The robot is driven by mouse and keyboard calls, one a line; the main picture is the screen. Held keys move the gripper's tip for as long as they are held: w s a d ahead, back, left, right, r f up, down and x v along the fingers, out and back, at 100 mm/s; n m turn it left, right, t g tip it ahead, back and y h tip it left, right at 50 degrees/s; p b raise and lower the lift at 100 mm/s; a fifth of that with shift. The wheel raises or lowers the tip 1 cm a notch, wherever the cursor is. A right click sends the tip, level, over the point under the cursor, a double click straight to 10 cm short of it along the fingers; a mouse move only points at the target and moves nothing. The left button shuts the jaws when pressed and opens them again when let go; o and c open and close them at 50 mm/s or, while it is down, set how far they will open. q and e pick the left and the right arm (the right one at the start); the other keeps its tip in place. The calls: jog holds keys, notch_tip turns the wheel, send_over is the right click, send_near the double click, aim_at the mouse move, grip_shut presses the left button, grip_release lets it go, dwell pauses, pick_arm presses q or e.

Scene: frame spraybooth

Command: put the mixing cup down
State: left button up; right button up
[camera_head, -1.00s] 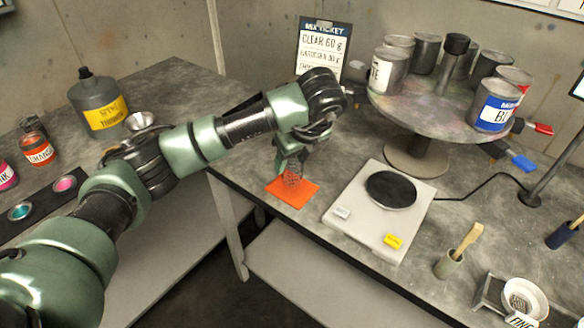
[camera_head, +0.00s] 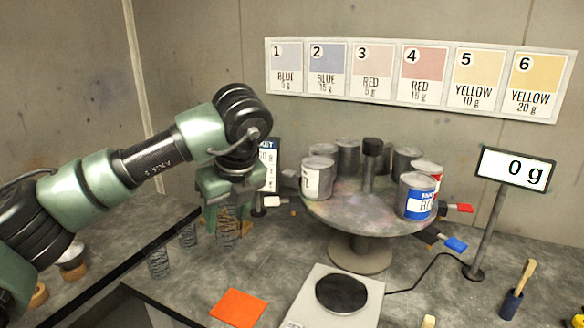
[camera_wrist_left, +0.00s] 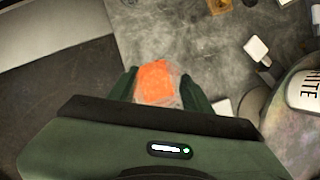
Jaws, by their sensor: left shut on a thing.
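My left gripper (camera_head: 227,212) is shut on the mixing cup (camera_head: 228,234), a clear cup with dark markings. It hangs below the fingers, roughly upright. In the head view it appears behind the orange mat (camera_head: 238,307), with bare picture space between them. In the left wrist view the cup (camera_wrist_left: 172,92) sits between the two fingers (camera_wrist_left: 158,92), and the orange mat (camera_wrist_left: 155,80) shows through and beyond it. The cup's height above the table is hard to judge. My right gripper is not in view.
Two similar clear cups (camera_head: 158,263) (camera_head: 188,235) stand left of the held one. A scale (camera_head: 343,293) is right of the mat. A turntable (camera_head: 365,212) with several tins stands behind it. The display (camera_head: 516,169) reads 0 g. Grey bench shows around the mat.

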pick_arm(q)
jog(key=s+a+f+n+g+h, duration=0.2)
jog(key=s+f+n+g, duration=0.5)
jog(key=s+f+n, duration=1.1)
jog(key=s+n+h, duration=0.1)
jog(key=s+n, duration=0.1)
jog(key=n, duration=0.7)
jog(key=shift+s+f+g, duration=0.2)
jog(key=shift+s+g, duration=0.15)
jog(key=shift+g, duration=0.05)
